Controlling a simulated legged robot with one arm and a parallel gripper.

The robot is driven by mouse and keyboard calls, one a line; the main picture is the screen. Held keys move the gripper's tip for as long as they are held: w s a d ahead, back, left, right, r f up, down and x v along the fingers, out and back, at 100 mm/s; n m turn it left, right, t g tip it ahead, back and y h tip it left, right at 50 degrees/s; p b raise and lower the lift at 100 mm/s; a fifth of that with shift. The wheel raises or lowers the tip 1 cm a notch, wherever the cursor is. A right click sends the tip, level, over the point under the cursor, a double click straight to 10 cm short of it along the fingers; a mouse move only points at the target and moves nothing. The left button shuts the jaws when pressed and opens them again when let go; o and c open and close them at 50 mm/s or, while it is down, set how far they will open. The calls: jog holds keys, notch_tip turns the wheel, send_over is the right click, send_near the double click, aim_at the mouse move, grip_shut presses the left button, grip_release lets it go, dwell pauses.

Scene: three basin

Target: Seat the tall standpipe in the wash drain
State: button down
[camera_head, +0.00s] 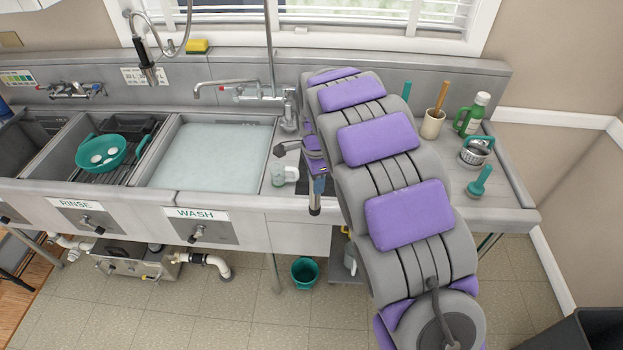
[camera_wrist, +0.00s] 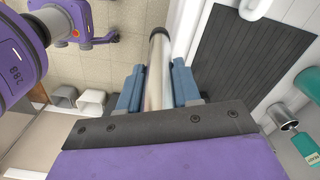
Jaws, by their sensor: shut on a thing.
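My gripper (camera_wrist: 158,88) is shut on the tall standpipe (camera_wrist: 158,62), a shiny metal tube with a dark end that stands out between the blue fingers in the wrist view. In the head view my gripper (camera_head: 318,184) is partly hidden by my arm, and the lower part of the standpipe (camera_head: 315,206) shows below it, in front of the counter edge just right of the wash basin. The wash basin (camera_head: 178,194), labelled WASH, holds cloudy pale water. Its drain is hidden under the water.
A white mug (camera_head: 291,173) stands near my gripper. The rinse basin (camera_head: 57,170) at left has a teal colander (camera_head: 108,152). A faucet (camera_head: 232,90) and a hanging sprayer (camera_head: 149,75) reach over the basins. A utensil crock (camera_head: 432,124) and green bottle (camera_head: 472,115) stand right.

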jog(key=s+d+f+n, duration=0.1)
jog(key=s+d+n, duration=0.2)
jog(key=d+n, duration=1.1)
jog(key=shift+d+f, duration=0.3)
jog(key=shift+d, duration=0.4)
